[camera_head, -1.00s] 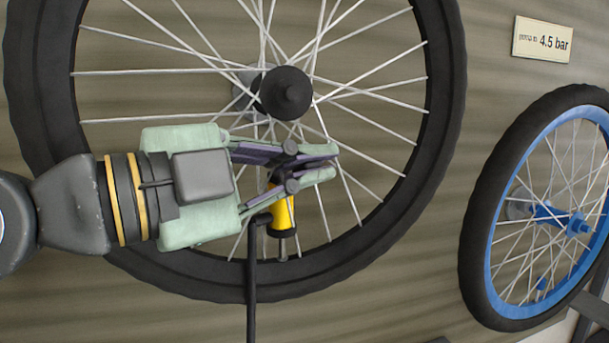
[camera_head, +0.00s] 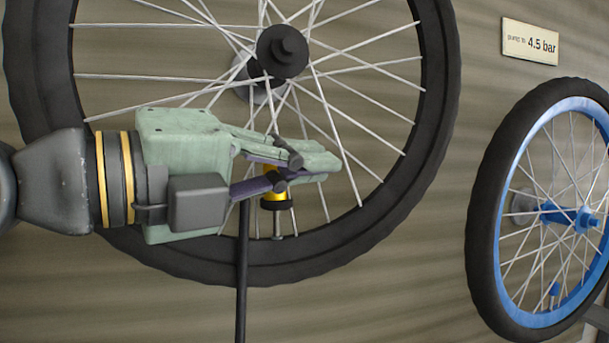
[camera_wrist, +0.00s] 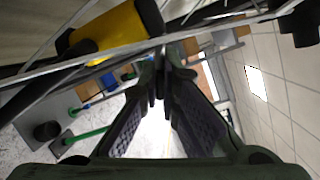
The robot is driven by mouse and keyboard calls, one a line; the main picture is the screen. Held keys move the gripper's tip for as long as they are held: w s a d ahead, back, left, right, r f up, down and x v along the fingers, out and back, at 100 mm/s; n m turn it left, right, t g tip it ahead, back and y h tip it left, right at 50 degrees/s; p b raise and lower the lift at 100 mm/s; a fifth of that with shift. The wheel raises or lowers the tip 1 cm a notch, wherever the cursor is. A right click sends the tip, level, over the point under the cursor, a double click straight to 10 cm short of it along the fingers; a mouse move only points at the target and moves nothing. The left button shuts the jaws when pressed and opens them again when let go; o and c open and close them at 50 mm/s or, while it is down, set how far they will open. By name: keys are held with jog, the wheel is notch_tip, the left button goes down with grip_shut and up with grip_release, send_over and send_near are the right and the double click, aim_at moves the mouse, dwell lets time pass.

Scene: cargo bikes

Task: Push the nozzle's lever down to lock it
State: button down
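The yellow pump nozzle (camera_head: 275,203) sits on the metal valve stem (camera_head: 278,228) at the lower part of the large wheel's rim. My gripper (camera_head: 325,165) is just above it in the head view and covers its upper part. In the wrist view the yellow nozzle (camera_wrist: 108,28), with black ends, is at the upper left, beside the fingers and not between them. The fingertips (camera_wrist: 163,65) come together there with nothing visible between them. The lever cannot be told apart clearly; my fingers hide that area in the head view.
The large black wheel (camera_head: 437,90) with thin spokes surrounds the nozzle; its hub (camera_head: 283,50) is above my gripper. A black hose (camera_head: 242,275) hangs down from the nozzle. A blue-rimmed wheel (camera_head: 485,200) stands at the right, below a "4.5 bar" sign (camera_head: 530,41).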

jog(key=shift+w+a+f+m+b, duration=0.1)
jog(key=shift+f+m+b, duration=0.15)
jog(key=shift+m, duration=0.25)
jog(key=shift+w+a+f+m+b, duration=0.1)
jog(key=shift+m+b, duration=0.15)
jog(key=shift+m, duration=0.25)
jog(key=c, duration=2.1)
grip_release()
jog(key=shift+o, duration=0.2)
jog(key=v, duration=1.2)
